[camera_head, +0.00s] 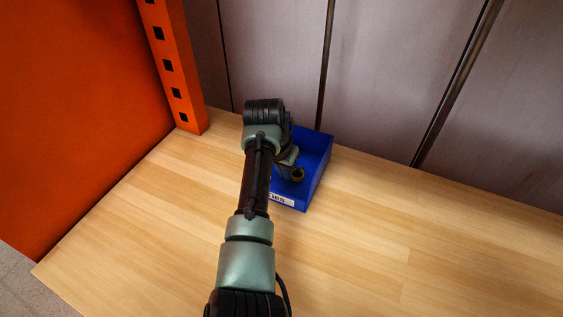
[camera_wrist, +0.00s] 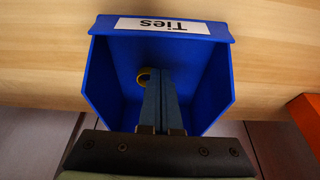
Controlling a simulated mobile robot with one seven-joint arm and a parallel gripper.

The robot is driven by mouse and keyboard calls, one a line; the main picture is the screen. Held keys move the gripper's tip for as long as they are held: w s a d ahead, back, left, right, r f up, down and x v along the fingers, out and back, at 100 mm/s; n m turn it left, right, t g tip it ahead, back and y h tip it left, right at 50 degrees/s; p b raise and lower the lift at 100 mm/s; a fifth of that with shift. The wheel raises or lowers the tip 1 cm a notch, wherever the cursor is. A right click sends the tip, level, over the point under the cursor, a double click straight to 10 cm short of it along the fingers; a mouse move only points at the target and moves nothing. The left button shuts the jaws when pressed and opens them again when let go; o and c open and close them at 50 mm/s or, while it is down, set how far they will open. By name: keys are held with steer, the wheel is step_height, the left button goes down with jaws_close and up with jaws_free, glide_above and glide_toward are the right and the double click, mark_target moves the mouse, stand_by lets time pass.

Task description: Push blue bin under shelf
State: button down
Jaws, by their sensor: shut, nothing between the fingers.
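The blue bin (camera_head: 317,160) stands on a wooden shelf board near the grey back panels in the head view. My arm covers its left part. In the wrist view the bin (camera_wrist: 103,80) appears upside down, with a white label reading "Ties" (camera_wrist: 162,25) on its front lip. My gripper (camera_wrist: 162,75) is shut, and its fingers reach over the open bin. I cannot tell whether they touch it. A small yellowish ring (camera_wrist: 144,76) lies in the bin by the fingertips; it also shows in the head view (camera_head: 298,175).
The wooden board (camera_head: 400,240) is clear to the right and in front. An orange upright with square holes (camera_head: 176,75) and an orange side panel (camera_head: 75,110) stand at the left. Grey panels (camera_head: 380,70) close off the back.

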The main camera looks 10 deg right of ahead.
steer(key=shift+s+a+r+p, duration=0.1)
steer(key=shift+s+a+p, duration=0.25)
steer(key=shift+s+a, duration=0.35)
steer(key=shift+s+a+r+p, duration=0.1)
steer(key=shift+s+a+p, duration=0.3)
steer(key=shift+s, duration=0.4)
steer(key=s+a+p, duration=0.1)
steer(key=s, duration=0.1)
steer(key=s+a+p, duration=0.1)
steer(key=s+p, duration=0.1)
steer(key=s+a+p, duration=0.1)
steer(key=a, duration=0.1)
steer(key=shift+s+a+r+p, duration=0.1)
steer(key=shift+s+r+p, duration=0.2)
steer(key=shift+s+p, duration=0.1)
steer(key=shift+s+a+f, duration=0.1)
steer(key=shift+s+a, duration=0.05)
steer(key=shift+s, duration=0.1)
steer(key=shift+s+f+p, duration=0.1)
steer(key=shift+f+p, duration=0.2)
steer(key=shift+f, duration=0.05)
steer(key=shift+a, duration=0.1)
steer(key=shift+r, duration=0.1)
